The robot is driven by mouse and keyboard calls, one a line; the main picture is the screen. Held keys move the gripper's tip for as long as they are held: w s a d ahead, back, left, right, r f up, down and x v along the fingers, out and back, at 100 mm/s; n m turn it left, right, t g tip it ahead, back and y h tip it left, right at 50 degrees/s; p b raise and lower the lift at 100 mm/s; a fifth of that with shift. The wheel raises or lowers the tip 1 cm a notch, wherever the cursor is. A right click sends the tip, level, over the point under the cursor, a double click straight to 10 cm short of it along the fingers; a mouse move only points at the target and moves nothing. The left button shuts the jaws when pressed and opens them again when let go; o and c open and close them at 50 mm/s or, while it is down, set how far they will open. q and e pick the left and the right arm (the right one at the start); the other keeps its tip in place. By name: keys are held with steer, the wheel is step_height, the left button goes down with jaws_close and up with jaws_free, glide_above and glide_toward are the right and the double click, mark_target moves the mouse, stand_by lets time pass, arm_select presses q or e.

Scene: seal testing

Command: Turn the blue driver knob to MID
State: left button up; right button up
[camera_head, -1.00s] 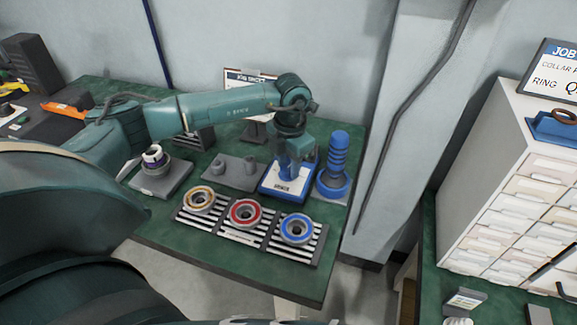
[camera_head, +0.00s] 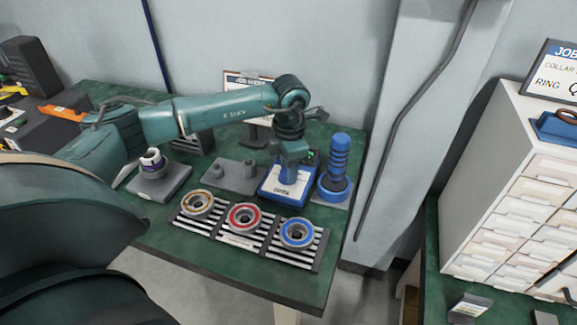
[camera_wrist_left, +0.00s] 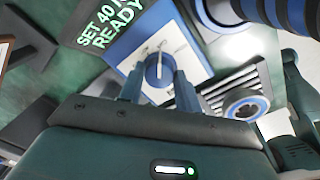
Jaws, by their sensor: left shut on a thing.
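The blue driver (camera_head: 265,190) is a box with a white top face on the green bench in the head view. My left gripper (camera_head: 289,178) points down over it and hides its knob there. In the left wrist view the round blue knob (camera_wrist_left: 158,72) with a pale pointer line sits between my left fingers (camera_wrist_left: 160,82), which are shut on it. The driver's screen (camera_wrist_left: 112,25) reads "SET 40", partly cut off, and "READY". The scale marks around the knob are too small to read. My right gripper is not in view.
A blue ribbed column (camera_head: 340,155) stands close right of the driver. In front lies a slatted rack (camera_head: 270,243) with orange, red and blue rings (camera_head: 297,232). A grey plate with pegs (camera_head: 232,177) is to the left. The bench's front strip is clear.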

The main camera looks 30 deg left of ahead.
arm_select(q)
steer(key=o, duration=1)
steer(key=shift+c, duration=0.2)
step_height(320, 180, up, 13)
steer(key=shift+s+d+b, duration=0.15)
steer(key=shift+d+b, duration=0.1)
steer(key=shift+b, duration=0.05)
steer(key=shift+s, duration=0.1)
